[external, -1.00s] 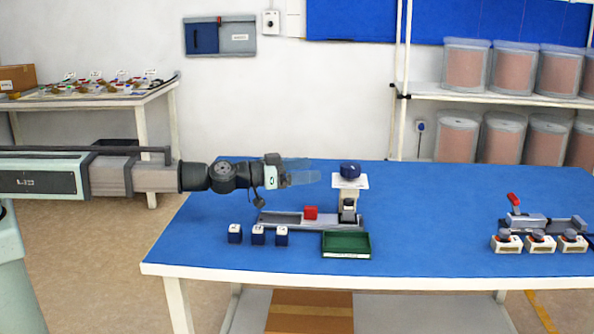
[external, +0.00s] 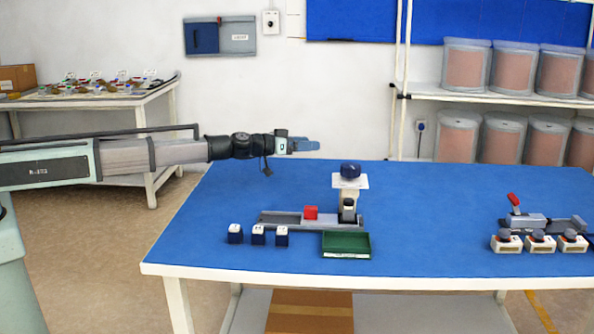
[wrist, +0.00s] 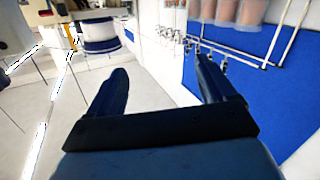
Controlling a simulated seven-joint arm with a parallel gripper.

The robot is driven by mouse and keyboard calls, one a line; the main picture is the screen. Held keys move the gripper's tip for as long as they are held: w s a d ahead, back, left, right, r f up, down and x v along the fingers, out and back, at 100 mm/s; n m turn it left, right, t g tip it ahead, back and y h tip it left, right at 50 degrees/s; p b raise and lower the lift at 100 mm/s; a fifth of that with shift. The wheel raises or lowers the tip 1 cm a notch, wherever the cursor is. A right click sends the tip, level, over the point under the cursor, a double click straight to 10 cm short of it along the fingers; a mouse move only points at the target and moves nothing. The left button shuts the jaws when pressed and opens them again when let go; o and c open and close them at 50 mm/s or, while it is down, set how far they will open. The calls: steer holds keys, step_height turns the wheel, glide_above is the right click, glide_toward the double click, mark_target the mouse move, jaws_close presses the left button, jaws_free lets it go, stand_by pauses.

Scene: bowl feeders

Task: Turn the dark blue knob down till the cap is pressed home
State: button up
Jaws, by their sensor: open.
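The dark blue knob (external: 350,170) sits on top of a small press (external: 349,193) with a white plate under the knob, on the blue table. A dark and pale part, perhaps the cap (external: 348,207), shows low in the press below the plate; how far it is pressed cannot be told. My gripper (external: 316,145) is up and to the left of the knob, apart from it, pointing right. In the wrist view my gripper (wrist: 163,85) has its two fingers spread with nothing between them; the knob is not clearly seen there.
A green tray (external: 346,244) and several dark blue and white cubes (external: 258,235) stand in front. Another fixture (external: 540,223) is at the right. The table's middle right is clear.

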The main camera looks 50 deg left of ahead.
steer(key=w+d+m+g+h, duration=0.1)
steer(key=d+m+g+h, duration=0.1)
steer(key=d+h, duration=0.2)
steer(key=m+g+h, duration=0.8)
steer(key=m+g, duration=0.2)
steer(key=m, duration=0.1)
glide_toward(360, 169)
steer(key=x, duration=0.9)
